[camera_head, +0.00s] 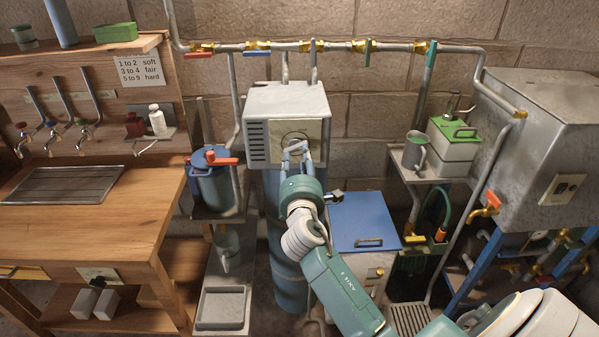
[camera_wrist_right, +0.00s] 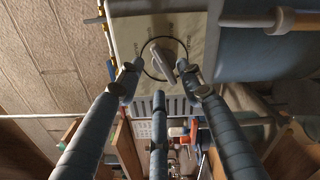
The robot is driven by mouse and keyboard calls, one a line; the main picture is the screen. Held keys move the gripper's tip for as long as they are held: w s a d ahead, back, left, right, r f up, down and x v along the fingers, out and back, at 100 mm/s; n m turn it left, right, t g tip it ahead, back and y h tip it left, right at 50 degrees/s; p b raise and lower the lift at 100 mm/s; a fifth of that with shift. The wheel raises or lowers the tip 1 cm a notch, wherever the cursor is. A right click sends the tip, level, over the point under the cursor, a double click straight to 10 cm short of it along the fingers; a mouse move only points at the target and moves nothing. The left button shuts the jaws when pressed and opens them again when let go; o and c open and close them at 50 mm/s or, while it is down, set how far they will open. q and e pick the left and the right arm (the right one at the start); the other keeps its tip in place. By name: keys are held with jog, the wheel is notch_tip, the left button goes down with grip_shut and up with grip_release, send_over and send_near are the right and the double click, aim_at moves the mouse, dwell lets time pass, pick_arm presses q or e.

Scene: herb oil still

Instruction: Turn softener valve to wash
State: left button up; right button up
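The softener valve is a grey lever knob (camera_wrist_right: 163,62) inside a dark ring on a pale plate (camera_wrist_right: 200,35), on the front of a light grey box (camera_head: 285,103). In the wrist view the knob stands slanted; the small lettering around the ring is too blurred to read. My right gripper (camera_head: 295,149) is in front of this plate and hides part of the dial in the head view. In the wrist view its fingers (camera_wrist_right: 160,77) are spread, with the knob showing between their tips; I cannot tell whether they touch it. My left gripper is not in view.
A blue tank with a red-handled lid (camera_head: 212,185) stands left of the softener. A blue-lidded box (camera_head: 362,222) is below right. Pipes with coloured valve handles (camera_head: 368,48) run above. A wooden bench (camera_head: 90,225) is at the left, a metal tank (camera_head: 555,125) at the right.

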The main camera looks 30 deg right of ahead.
jog(key=v, duration=0.7)
